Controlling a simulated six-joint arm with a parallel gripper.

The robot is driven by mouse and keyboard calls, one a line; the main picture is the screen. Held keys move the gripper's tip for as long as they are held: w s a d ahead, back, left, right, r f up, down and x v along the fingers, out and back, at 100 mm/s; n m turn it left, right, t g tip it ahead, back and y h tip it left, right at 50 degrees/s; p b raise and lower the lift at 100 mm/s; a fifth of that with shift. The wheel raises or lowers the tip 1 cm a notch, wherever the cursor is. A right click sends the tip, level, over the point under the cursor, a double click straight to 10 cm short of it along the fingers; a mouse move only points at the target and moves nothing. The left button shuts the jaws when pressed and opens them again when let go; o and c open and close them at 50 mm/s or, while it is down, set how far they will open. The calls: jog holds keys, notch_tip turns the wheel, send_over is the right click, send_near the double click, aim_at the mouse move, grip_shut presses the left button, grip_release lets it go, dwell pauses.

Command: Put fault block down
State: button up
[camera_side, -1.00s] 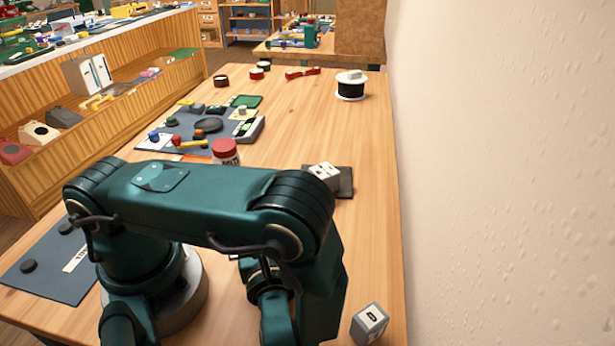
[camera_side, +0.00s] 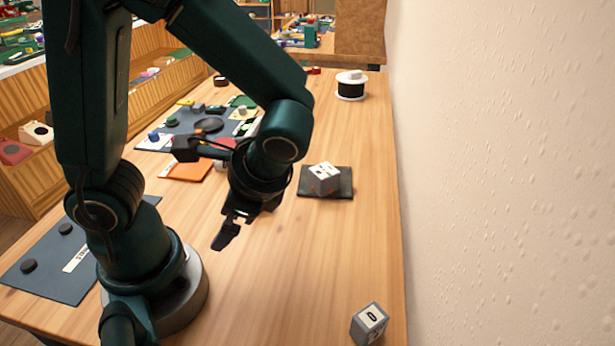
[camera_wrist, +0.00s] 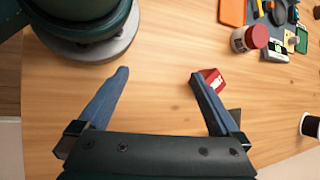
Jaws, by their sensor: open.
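A light grey block (camera_side: 325,178) with dark marks on its top sits on a dark square mat (camera_side: 345,190) near the table's right side. A second grey block (camera_side: 370,323) with a white label stands on bare wood at the front right corner. I cannot read which of them is the fault block. My gripper (camera_side: 240,228) is open and empty above the table, left of the mat and nearer the camera. In the wrist view my gripper (camera_wrist: 158,75) has its fingers wide apart over bare wood. A red block face with white marks (camera_wrist: 212,80) shows behind the right finger, partly hidden.
A white-ended black spool (camera_side: 350,86) stands beyond the mat. A blue-grey mat with small parts (camera_side: 150,143) and an orange sheet (camera_side: 190,170) lie at left. A red-lidded jar (camera_wrist: 248,38) shows in the wrist view. A wall borders the right; the wood between mat and corner block is clear.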

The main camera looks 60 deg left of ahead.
jog(key=w+d+r+n+t+h, duration=0.2)
jog(key=d+r+n+t+h, duration=0.1)
jog(key=r+n+t+h, duration=0.3)
jog(key=shift+w+d+r+n+t+h, duration=0.2)
jog(key=shift+d+r+n+t+h, duration=0.1)
jog(key=shift+r+n+t, duration=0.65)
dwell(0.5)
